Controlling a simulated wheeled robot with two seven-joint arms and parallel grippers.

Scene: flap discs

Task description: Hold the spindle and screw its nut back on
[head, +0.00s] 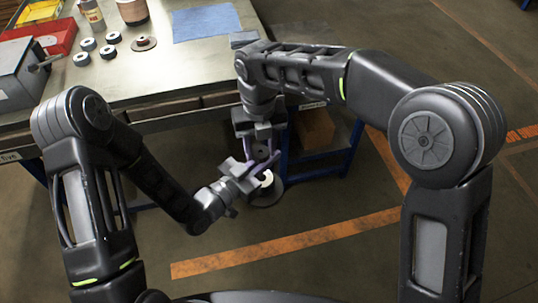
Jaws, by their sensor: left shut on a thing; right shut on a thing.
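The spindle (266,180) shows as a pale round part with a wide dark disc below it, in front of the bench and off its top. My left gripper (264,172) comes in from the left and is shut on the spindle, whose grasped part is mostly hidden by the fingers. My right gripper (263,152) points down from above, just over the left one, with its purple fingers shut on a small dark piece between them, which looks like the nut (263,153). I cannot tell whether the nut touches the spindle.
The bench (185,65) holds several small flap discs (88,44), a brown disc with a hub (143,43), a blue mat (206,22), a red bin (50,35), a bottle, a brown can and a grey machine (20,75). A cardboard box (317,128) sits beneath. The floor in front is clear.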

